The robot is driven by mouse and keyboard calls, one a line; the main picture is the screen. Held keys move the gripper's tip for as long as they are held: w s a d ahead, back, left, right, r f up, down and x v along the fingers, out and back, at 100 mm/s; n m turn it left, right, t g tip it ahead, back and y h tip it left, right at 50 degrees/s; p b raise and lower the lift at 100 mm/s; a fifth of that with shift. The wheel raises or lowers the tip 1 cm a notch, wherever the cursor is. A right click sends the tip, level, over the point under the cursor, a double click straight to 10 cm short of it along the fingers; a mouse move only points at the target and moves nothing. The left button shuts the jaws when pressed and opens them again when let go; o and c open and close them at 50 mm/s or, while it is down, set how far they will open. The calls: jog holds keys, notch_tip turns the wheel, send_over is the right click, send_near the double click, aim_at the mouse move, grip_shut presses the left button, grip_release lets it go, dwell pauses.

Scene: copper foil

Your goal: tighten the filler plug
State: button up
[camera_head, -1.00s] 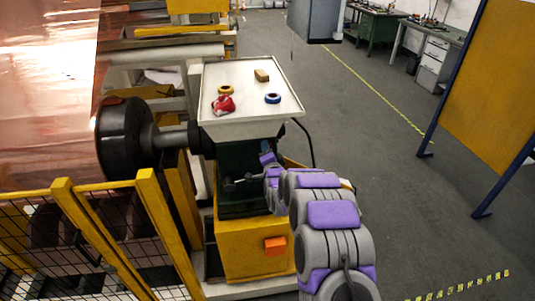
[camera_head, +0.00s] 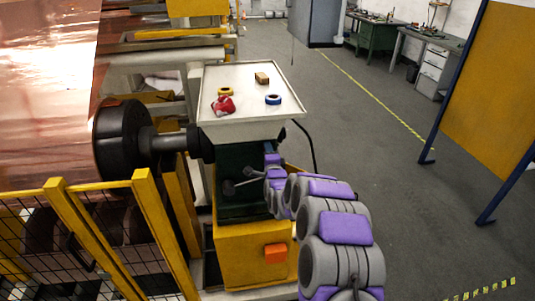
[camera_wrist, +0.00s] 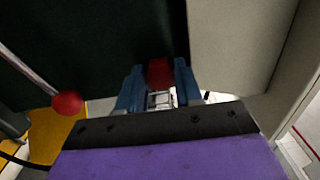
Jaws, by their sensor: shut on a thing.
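A red plug (camera_wrist: 159,72) sits between the blue fingers of my gripper (camera_wrist: 159,88) in the wrist view. The fingers are shut on it from both sides, against a dark surface. In the head view my gripper (camera_head: 270,158) is at the right side of the dark green housing (camera_head: 238,205), below the white tray. The plug is hidden there by my gripper and arm. How the plug sits in the housing cannot be told.
A lever with a red ball (camera_wrist: 67,103) is left of my gripper in the wrist view. The white tray (camera_head: 235,80) above holds tape rolls, a red cloth and a small block. A yellow mesh fence (camera_head: 95,240) stands at left.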

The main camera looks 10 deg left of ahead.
jog(key=shift+s+f, duration=0.1)
jog(key=shift+f, duration=0.25)
jog(key=o, duration=0.9)
jog(key=shift+o, duration=0.7)
jog(key=shift+r, duration=0.15)
jog(key=p+v, duration=0.2)
jog(key=v, duration=1.5)
jog(key=shift+r, duration=0.1)
